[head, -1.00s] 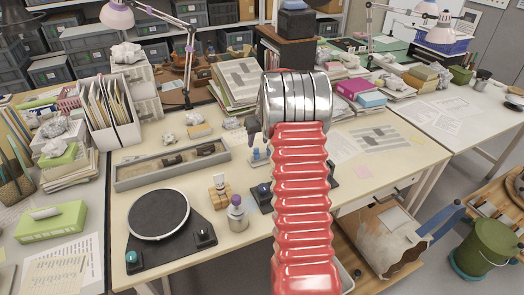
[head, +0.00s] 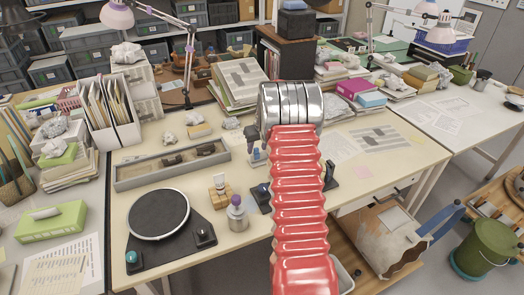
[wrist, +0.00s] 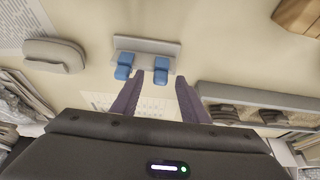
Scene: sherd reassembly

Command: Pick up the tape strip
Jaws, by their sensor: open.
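The right blue block (wrist: 160,69) lies in the gap between the fingertips as seen from here. I cannot make out a separate tape strip on the holder.
A long grey tray (head: 135,182) with dark sherds lies left of my gripper. A black turntable (head: 158,214), a wooden block (head: 218,197) and a purple-capped bottle (head: 238,213) stand nearer. Printed sheets (head: 375,138) lie to the right. A lamp stands behind.

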